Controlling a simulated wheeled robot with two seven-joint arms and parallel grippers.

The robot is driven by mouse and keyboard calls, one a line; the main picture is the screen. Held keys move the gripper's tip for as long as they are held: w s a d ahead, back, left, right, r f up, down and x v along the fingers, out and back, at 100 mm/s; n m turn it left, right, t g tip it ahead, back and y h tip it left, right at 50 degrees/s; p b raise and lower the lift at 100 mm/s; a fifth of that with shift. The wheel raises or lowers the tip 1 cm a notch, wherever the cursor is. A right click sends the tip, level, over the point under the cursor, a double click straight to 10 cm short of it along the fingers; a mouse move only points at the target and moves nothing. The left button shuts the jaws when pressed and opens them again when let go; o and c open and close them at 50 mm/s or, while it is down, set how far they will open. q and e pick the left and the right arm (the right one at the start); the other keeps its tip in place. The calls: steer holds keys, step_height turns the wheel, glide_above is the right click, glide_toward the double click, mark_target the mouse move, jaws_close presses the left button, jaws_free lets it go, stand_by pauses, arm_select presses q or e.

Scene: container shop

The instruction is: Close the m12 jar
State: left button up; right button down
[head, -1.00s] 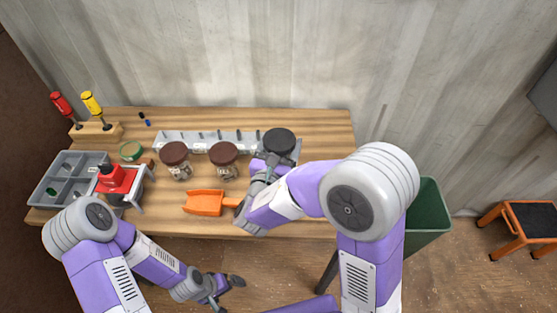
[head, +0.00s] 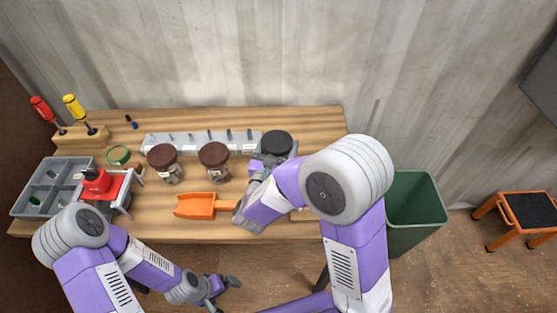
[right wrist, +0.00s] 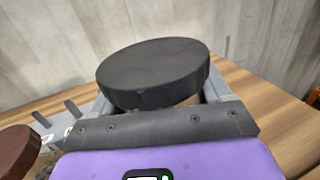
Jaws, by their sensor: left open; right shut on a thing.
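A wide black lid (head: 277,143) is at the back right of the workbench. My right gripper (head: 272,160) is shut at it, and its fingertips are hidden. In the right wrist view the black lid (right wrist: 155,72) fills the middle, just beyond the gripper's grey palm, and looks slightly tilted. What lies under the lid is mostly hidden, so I cannot tell whether it sits on a jar. Two clear jars with brown lids, one left (head: 162,155) and one right (head: 214,154), stand upright to its left; their labels are unreadable. My left gripper (head: 224,287) is open and empty before the bench's front edge.
An orange scoop (head: 196,205) lies in front of the jars. A grey rail with pegs (head: 225,143) runs behind them. A red-topped device (head: 98,182), a grey compartment tray (head: 22,200), a green ring (head: 118,155) and screwdrivers (head: 72,105) are at left. A green bin (head: 415,215) stands right.

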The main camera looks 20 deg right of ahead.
steer(key=shift+f, duration=0.1)
steer(key=shift+f+b, duration=0.65)
steer(key=shift+f, duration=1.2)
steer(key=shift+f, duration=0.1)
steer(key=shift+c, duration=2)
jaws_free()
steer(key=shift+f, duration=0.15)
steer(key=o, duration=0.4)
steer(key=shift+r, duration=0.2)
steer(key=shift+s+a, duration=0.15)
steer(key=p+v, duration=0.1)
steer(key=v, duration=1)
steer(key=shift+s+a, duration=0.2)
steer(key=shift+s, duration=0.1)
